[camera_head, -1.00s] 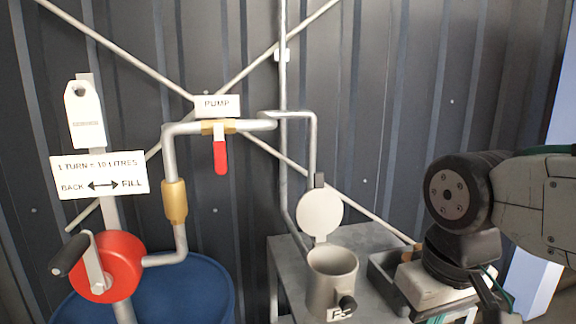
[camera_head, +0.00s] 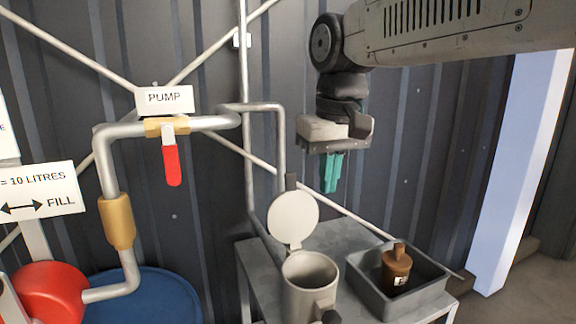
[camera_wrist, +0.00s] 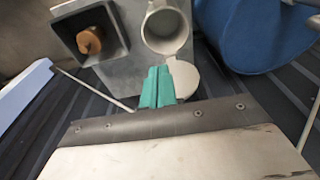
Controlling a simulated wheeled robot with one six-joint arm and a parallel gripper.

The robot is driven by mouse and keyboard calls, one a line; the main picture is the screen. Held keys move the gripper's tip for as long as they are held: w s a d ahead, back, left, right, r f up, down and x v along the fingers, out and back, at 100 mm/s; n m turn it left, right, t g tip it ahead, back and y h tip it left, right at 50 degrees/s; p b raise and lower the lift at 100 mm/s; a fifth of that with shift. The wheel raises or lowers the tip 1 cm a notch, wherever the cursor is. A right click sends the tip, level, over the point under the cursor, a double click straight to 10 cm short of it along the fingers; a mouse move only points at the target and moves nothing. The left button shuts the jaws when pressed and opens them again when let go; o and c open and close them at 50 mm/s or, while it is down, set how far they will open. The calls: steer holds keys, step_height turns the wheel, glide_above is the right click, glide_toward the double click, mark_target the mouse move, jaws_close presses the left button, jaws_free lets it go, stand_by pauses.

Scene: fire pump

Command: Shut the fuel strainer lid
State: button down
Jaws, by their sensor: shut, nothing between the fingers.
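The fuel strainer (camera_head: 311,287) is a grey cup on a metal stand, with a dark knob low on its front. Its round pale lid (camera_head: 293,219) stands open, upright at the back of the cup. In the wrist view the strainer cup (camera_wrist: 166,29) is open at the top, and the lid (camera_wrist: 182,80) lies beside it, partly behind my fingers. My gripper (camera_head: 331,186) has teal fingers, shut and empty, pointing down. It hangs above and to the right of the lid, apart from it in the head view. The fingers also show in the wrist view (camera_wrist: 157,78).
A grey tray (camera_head: 432,292) with a brown bottle (camera_head: 397,268) stands right of the strainer on the metal table (camera_head: 258,262). Pipes with a red-handled valve (camera_head: 172,165) rise at the left, above a blue drum (camera_head: 160,295). A corrugated wall stands behind.

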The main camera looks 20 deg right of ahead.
steer(key=w+a+r, duration=0.1)
steer(key=w+r, duration=0.6)
steer(key=w, duration=0.6)
steer(key=f, duration=0.3)
steer(key=w+f, duration=0.1)
steer(key=f, duration=0.5)
steer(key=shift+w+f, duration=0.3)
steer(key=shift+w, duration=0.05)
steer(key=shift+s+a, duration=0.1)
steer(key=shift+a, duration=0.05)
